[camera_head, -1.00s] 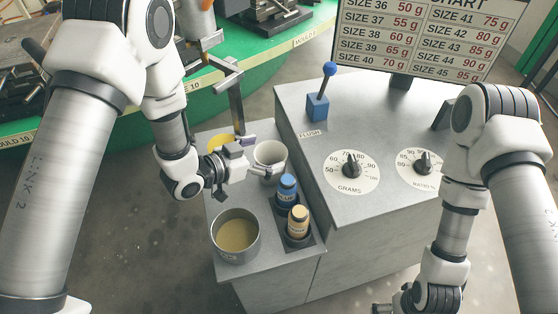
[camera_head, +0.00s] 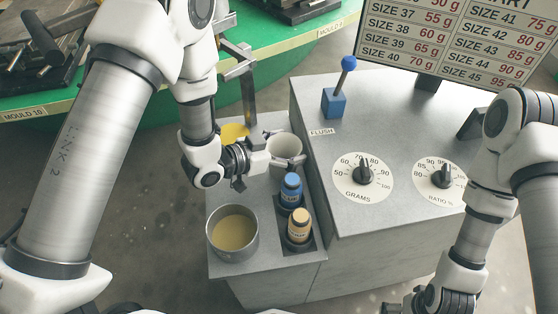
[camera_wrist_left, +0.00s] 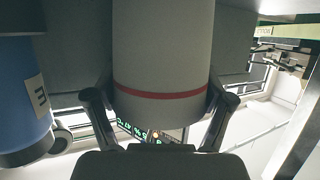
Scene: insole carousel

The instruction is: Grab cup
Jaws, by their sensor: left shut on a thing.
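The cup (camera_head: 285,148) is white and stands upright at the back of the low grey shelf in the head view. In the left wrist view the cup (camera_wrist_left: 163,45) fills the middle, with a red line around it. My left gripper (camera_head: 270,159) reaches it from the left, and its two fingers (camera_wrist_left: 160,108) lie on both sides of the cup, shut on it. I cannot tell whether the cup is clear of the shelf. My right gripper (camera_head: 428,303) is at the bottom edge of the head view, partly cut off; its fingers cannot be made out.
A blue bottle (camera_head: 291,189) and a tan bottle (camera_head: 299,226) stand in holders close to the cup. A metal pot (camera_head: 233,234) of yellowish liquid is on the shelf (camera_head: 270,273). The dial cabinet (camera_head: 400,215) rises to the right. A green carousel (camera_head: 130,85) is behind.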

